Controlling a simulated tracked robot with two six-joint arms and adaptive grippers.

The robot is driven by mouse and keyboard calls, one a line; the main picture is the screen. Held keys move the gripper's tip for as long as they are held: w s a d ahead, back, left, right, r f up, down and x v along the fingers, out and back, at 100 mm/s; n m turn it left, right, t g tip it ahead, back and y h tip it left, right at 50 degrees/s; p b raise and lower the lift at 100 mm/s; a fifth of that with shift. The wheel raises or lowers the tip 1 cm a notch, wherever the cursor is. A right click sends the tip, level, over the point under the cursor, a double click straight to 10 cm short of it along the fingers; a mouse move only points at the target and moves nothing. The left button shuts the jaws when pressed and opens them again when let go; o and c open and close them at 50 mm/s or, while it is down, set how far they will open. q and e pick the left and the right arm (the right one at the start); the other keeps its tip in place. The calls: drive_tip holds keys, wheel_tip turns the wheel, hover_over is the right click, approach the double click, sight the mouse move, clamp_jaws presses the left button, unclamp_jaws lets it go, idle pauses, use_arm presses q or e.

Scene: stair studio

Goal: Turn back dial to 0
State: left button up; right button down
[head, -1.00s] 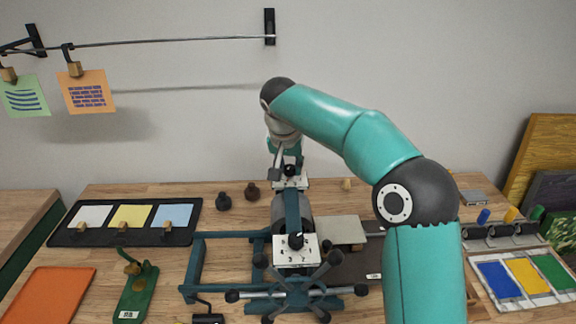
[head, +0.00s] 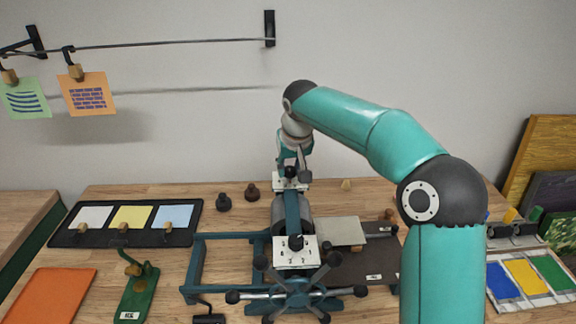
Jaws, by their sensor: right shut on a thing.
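The press (head: 293,212) stands mid-table. Its back dial (head: 289,183) is a small white plate on the far end of the press; its knob is mostly hidden by my gripper. My right gripper (head: 293,172) comes down over this dial from above and is shut on its knob. The dial's marks are too small and covered to read. The front dial (head: 296,252) is a white plate with marks and a black knob (head: 295,243), clear of my gripper. My left gripper is not in view.
A spoked handwheel (head: 297,292) is at the front of the press. A black tray (head: 70,238) with coloured cards and an orange sheet (head: 50,295) lie left. Paint trays (head: 525,278) are at right.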

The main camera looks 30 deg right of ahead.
drive_tip(key=n+y+p, duration=0.1)
drive_tip(key=n, duration=0.1)
drive_tip(key=n+p, duration=0.1)
drive_tip(key=n, duration=0.1)
drive_tip(key=n+y+p, duration=0.1)
drive_tip(key=n, duration=0.1)
drive_tip(key=shift+w+d+r+y, duration=0.1)
drive_tip(key=shift+d+r+y, duration=0.05)
drive_tip(key=shift+r+y, duration=0.15)
drive_tip(key=n+y+p, duration=0.1)
drive_tip(key=n, duration=0.3)
drive_tip(key=shift+f, duration=0.1)
drive_tip(key=n+y, duration=0.1)
drive_tip(key=n, duration=0.1)
drive_tip(key=n+g, duration=0.1)
drive_tip(key=n, duration=0.2)
drive_tip(key=shift+w+d+f+n+g+y, duration=0.1)
drive_tip(key=shift+w+n+g+y, duration=0.05)
drive_tip(key=shift+n+g+y, duration=0.2)
drive_tip(key=n, duration=0.2)
drive_tip(key=n+g, duration=0.1)
drive_tip(key=n, duration=0.1)
drive_tip(key=shift+g+y, duration=0.25)
drive_tip(key=c, duration=1.3)
unclamp_jaws()
drive_tip(key=o, duration=0.4)
drive_tip(key=shift+d, duration=0.1)
drive_tip(key=shift+o, duration=0.2)
